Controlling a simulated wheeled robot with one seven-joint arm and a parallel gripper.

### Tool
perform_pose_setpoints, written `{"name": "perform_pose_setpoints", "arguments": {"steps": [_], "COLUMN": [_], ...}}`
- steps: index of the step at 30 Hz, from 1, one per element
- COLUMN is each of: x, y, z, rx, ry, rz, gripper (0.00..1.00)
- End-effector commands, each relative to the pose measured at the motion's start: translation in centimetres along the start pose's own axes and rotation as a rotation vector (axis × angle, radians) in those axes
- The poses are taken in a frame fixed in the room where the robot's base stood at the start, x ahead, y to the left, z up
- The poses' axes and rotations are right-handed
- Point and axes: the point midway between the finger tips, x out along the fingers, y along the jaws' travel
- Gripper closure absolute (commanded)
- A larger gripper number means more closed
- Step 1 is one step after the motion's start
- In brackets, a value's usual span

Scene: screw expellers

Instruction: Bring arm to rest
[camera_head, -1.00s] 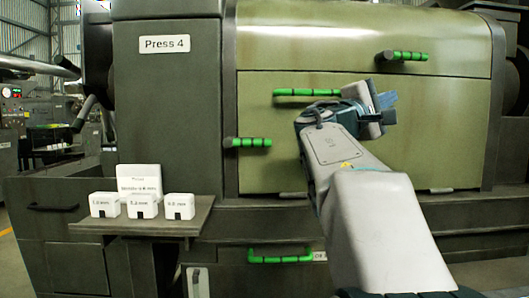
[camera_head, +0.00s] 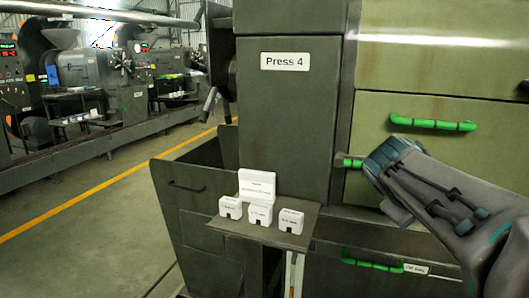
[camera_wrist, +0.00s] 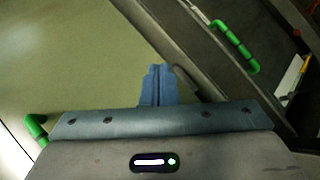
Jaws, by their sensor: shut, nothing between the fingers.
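My gripper (camera_wrist: 158,84) shows in the wrist view as two blue fingers pressed together, with nothing between them. They point toward a plain olive-green panel of the press (camera_wrist: 80,60), and I cannot tell the distance. In the head view my arm reaches in from the right edge, in front of the green panels of Press 4 (camera_head: 440,161). Its wrist covers part of a green handle (camera_head: 348,162). I cannot make out the fingertips clearly in the head view.
Green handles (camera_head: 433,123) and (camera_head: 372,263) stick out of the press front. A small shelf (camera_head: 262,232) holds white labelled boxes (camera_head: 260,215) and a white card (camera_head: 257,184). Open floor with a yellow line (camera_head: 95,192) lies at the left, with other machines (camera_head: 95,80) beyond.

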Motion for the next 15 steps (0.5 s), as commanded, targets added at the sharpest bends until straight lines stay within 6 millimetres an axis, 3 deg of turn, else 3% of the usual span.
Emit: {"name": "perform_pose_setpoints", "arguments": {"steps": [1, 9, 15], "x": [-1.9, -8.5, -13.5], "y": [-0.6, -8.9, -13.6], "z": [-0.3, 1.1, 3.0], "rx": [0.017, 0.140, 0.228], "ry": [0.004, -0.023, -0.084], "rz": [-0.067, -0.431, -0.646], "gripper": [1.00, 1.00, 1.00]}}
